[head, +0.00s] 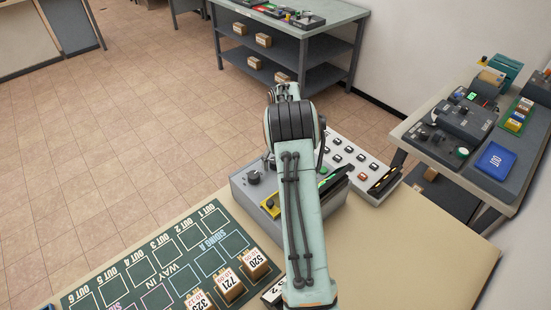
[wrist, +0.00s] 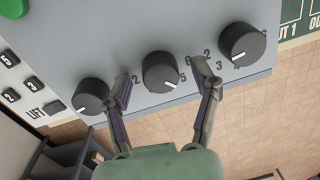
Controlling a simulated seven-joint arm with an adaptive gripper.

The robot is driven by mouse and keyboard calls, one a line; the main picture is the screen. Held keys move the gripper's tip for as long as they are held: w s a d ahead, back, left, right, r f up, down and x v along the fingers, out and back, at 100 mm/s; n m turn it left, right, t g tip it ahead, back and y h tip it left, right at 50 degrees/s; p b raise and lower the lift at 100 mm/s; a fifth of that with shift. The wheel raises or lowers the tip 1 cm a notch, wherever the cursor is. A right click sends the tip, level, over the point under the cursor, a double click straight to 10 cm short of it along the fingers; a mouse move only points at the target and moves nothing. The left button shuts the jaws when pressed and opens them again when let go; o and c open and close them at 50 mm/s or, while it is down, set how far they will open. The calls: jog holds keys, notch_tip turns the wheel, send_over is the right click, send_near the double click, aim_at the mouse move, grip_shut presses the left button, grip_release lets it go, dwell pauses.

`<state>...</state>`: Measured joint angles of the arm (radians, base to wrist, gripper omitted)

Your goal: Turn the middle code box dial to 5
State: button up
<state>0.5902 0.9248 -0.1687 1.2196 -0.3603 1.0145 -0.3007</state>
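The code box (head: 240,187) is a grey unit on the table, largely hidden behind my arm in the head view. In the wrist view its grey face (wrist: 110,40) carries three black dials in a row. The middle dial (wrist: 160,70) has a white pointer mark at its lower edge, near the printed 5. The other dials (wrist: 90,95) and (wrist: 238,42) are on either side. My gripper (wrist: 165,85) is open, with one finger on each side of the middle dial. I cannot tell whether either finger touches it. The head view hides the fingertips behind my arm.
A keypad panel (head: 355,160) stands beside the code box. A dark board (head: 150,270) with labelled boxes (head: 230,287) lies at the left of the table. A side desk (head: 480,150) with devices is at the right. The table's right front (head: 440,260) is clear.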

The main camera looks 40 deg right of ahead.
notch_tip(320, 180, up, 12)
jog(key=shift+d, duration=0.35)
dwell(0.5)
